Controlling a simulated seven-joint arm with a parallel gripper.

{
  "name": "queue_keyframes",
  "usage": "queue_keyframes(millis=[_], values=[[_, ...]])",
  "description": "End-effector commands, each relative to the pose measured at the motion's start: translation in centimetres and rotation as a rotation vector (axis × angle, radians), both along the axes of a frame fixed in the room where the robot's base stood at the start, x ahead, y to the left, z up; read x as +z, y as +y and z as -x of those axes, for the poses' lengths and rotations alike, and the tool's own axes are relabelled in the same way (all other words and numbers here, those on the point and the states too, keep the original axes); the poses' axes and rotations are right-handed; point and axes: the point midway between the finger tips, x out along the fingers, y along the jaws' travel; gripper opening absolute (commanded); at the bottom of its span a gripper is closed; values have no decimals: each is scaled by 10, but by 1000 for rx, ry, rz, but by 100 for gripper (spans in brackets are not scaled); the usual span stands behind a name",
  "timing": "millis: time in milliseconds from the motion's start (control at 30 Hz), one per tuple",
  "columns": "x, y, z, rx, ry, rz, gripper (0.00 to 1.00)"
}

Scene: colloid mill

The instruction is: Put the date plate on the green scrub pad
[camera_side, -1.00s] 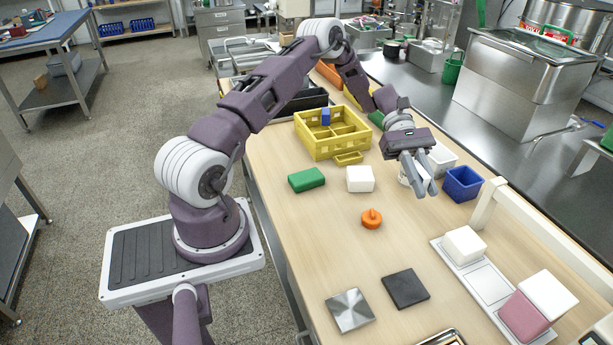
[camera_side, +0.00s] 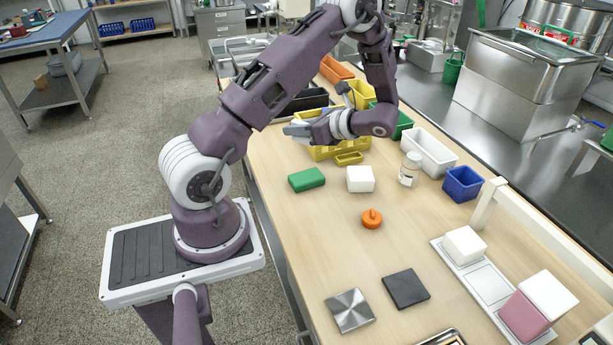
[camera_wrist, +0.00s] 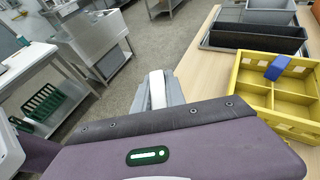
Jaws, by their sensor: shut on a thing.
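My gripper (camera_side: 296,130) points left above the near-left part of the yellow crate. In the wrist view, a narrow white piece (camera_wrist: 157,90) shows between my grey fingers, which are shut on it. Its face is edge-on, so I cannot tell whether it is the date plate. The green scrub pad (camera_side: 307,180) lies flat on the wooden table, below my gripper in the side view, with nothing on it. It is not visible in the wrist view.
The yellow crate (camera_wrist: 275,100) holds a blue block (camera_wrist: 277,67). A white block (camera_side: 360,179), orange knobbed piece (camera_side: 371,219), bottle (camera_side: 410,170) and blue bin (camera_side: 462,184) stand nearby. Steel (camera_side: 350,310) and dark (camera_side: 405,288) squares lie in front. Table is clear around the pad.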

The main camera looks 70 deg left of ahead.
Motion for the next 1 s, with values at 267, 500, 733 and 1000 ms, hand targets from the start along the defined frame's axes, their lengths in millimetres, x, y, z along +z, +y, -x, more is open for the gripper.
queue_keyframes(millis=[267,500,733,1000], values=[[10,25,-20,-208,3,2,0],[-24,25,-20,-204,0,0,0],[-72,25,-19,-202,0,1,0],[-122,25,-19,-200,1,0,0]])
